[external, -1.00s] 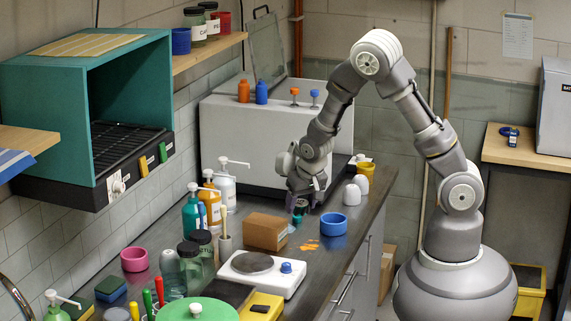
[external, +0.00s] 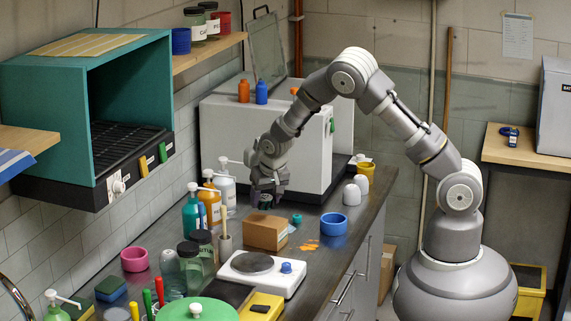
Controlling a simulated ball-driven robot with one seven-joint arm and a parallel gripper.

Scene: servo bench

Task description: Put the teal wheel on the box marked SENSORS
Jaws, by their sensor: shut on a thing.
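A small teal round piece (external: 297,218), which looks like the teal wheel, sits on the dark bench right of a brown cardboard box (external: 266,233). No writing is readable on the box, so I cannot tell if it is the one marked SENSORS. My gripper (external: 266,201) is behind the box, low over the bench, left of the teal piece and apart from it. It is shut on a small dark greenish thing, partly hidden by the fingers. I cannot tell what that thing is or whether it touches the bench.
A white scale (external: 262,272) stands in front of the box. Pump bottles (external: 210,204) stand close left of my gripper. A large grey-white case (external: 265,145) is behind.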

